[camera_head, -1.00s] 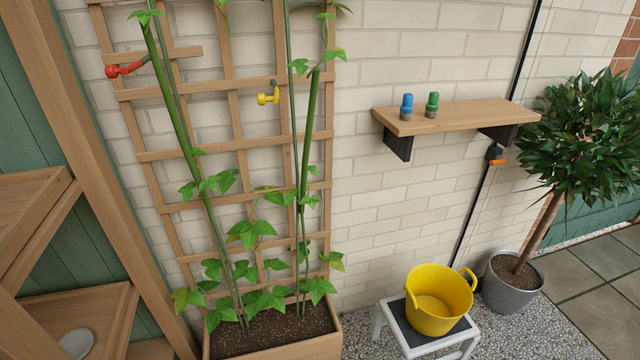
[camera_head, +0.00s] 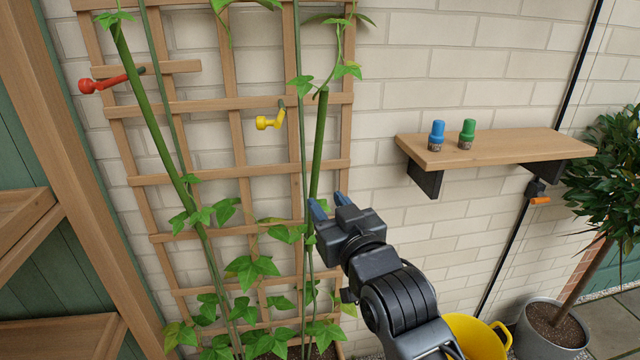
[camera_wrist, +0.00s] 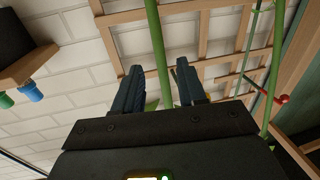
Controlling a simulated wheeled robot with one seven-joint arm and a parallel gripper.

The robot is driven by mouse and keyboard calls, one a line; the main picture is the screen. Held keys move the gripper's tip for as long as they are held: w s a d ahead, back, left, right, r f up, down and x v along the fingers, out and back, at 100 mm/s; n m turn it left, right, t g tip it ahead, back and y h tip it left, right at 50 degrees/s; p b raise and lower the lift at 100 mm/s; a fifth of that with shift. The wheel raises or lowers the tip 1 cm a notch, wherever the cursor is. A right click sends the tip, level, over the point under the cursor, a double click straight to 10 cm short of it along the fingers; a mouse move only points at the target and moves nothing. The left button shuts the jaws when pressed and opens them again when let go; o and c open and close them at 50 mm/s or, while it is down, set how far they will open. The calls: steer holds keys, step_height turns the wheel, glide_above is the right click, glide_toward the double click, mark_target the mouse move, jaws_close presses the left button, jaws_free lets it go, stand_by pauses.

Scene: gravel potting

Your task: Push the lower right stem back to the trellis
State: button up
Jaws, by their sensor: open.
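The right stem (camera_head: 319,145) is a thick green stalk in front of the right side of the wooden trellis (camera_head: 235,107). Its top is cut off below a thin leafy shoot, and its lower part is partly hidden by leaves and my gripper. A yellow-knobbed clip (camera_head: 268,122) is on the trellis left of the stem.
A red-knobbed clip (camera_head: 88,86) and another thick stem (camera_head: 145,95) are at left. A wall shelf (camera_head: 500,147) with a blue bottle (camera_head: 437,136) and a green bottle (camera_head: 467,133) is at right. A yellow tub (camera_head: 472,338) stands below my arm.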

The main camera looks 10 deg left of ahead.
mark_target(315, 187)
steer(key=shift+p+x, duration=0.5)
steer(key=shift+x, duration=3.4)
steer(key=shift+d, duration=0.1)
steer(key=shift+c, duration=0.2)
jaws_close()
